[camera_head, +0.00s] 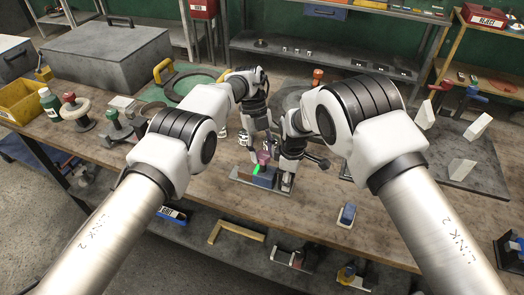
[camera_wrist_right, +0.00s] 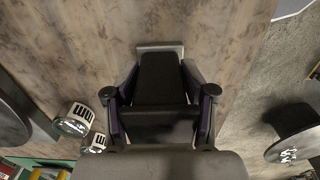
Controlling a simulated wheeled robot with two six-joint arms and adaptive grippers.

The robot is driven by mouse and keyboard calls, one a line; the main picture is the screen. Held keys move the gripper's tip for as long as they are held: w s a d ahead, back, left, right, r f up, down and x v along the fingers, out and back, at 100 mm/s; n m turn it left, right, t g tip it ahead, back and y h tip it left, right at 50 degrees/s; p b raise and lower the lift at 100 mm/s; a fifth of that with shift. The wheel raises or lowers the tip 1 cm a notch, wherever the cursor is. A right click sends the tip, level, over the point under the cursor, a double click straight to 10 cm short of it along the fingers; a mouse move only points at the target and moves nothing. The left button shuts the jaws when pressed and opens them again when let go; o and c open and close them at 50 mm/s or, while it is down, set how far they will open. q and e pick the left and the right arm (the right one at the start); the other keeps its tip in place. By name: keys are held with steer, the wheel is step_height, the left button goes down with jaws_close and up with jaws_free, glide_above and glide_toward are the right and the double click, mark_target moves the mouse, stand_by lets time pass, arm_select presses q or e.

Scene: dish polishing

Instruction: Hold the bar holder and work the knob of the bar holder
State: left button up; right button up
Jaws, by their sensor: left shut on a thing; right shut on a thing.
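The bar holder (camera_head: 242,176) is a low grey-metal piece with a blue block on it, lying near the front edge of the wooden bench. A small pink part and a green strip show at its top. My left gripper (camera_head: 263,153) reaches down from behind and is shut at the pink part. My right gripper (camera_head: 285,180) points down at the holder's right end and is shut on a part there, which looks like the knob. In the right wrist view my right gripper (camera_wrist_right: 160,120) hides what it grips; a grey end of the holder (camera_wrist_right: 160,46) shows beyond it.
A blue-topped block (camera_head: 347,214) lies on the bench to the right, near the front edge. A dark mat with white pieces (camera_head: 462,168) is further right. Several knobbed tools and a green bottle (camera_head: 49,104) stand left. Bare bench (camera_head: 205,180) lies left of the holder.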

arm_select(q)
steer(key=shift+s+f, duration=0.15)
arm_select(e)
steer(key=shift+f, duration=0.15)
arm_select(q)
steer(key=o, duration=1.1)
steer(key=shift+o, duration=0.2)
